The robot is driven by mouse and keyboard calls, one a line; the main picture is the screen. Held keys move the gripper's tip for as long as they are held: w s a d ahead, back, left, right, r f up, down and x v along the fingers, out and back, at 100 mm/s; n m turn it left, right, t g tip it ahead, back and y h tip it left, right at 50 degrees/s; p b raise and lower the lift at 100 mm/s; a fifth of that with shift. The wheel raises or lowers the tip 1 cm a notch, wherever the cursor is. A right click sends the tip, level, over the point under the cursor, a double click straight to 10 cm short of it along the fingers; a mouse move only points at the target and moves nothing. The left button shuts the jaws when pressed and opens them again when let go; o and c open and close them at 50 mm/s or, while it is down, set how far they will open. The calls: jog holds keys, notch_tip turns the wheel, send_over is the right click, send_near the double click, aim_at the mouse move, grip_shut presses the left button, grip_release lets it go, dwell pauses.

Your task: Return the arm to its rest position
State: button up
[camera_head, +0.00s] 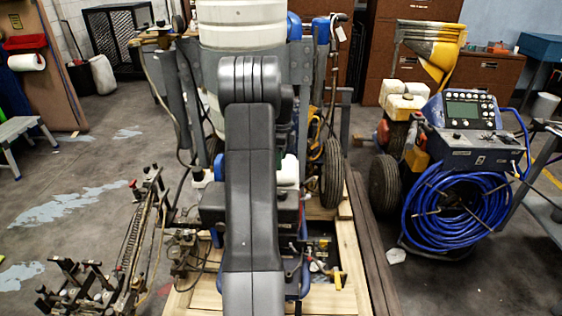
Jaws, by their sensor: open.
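My arm (250,180) is dark grey and stands in the middle of the head camera view. It rises from the bottom edge to a rounded joint (250,80) near the top. The arm covers part of the line striper behind it. My gripper does not show in this view, so what it is near cannot be seen.
The line striper's white tank (243,25) stands behind my arm, above a wooden pallet (350,285). A machine with a coiled blue hose (455,210) stands at right. Metal linkage parts (95,290) are at lower left. Open floor (60,170) lies at left.

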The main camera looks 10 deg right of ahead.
jog(key=f, duration=1.4)
jog(key=shift+s+a, duration=0.1)
jog(key=shift+s, duration=0.1)
jog(key=shift+r, duration=0.1)
jog(key=n+p, duration=0.1)
jog(key=n, duration=0.3)
jog(key=shift+n, duration=0.4)
jog(key=n+p, duration=0.3)
jog(key=n, duration=0.1)
jog(key=shift+r+n, duration=0.1)
jog(key=shift+n, duration=0.3)
jog(key=n+p, duration=0.2)
jog(key=n, duration=0.1)
jog(key=n+p, duration=0.3)
jog(key=shift+s+r+h+p, duration=0.1)
jog(key=shift+h+p, duration=0.2)
jog(key=shift+p, duration=0.1)
jog(key=shift+f+n+p, duration=0.2)
jog(key=shift+n+p, duration=0.75)
jog(key=shift+n, duration=0.25)
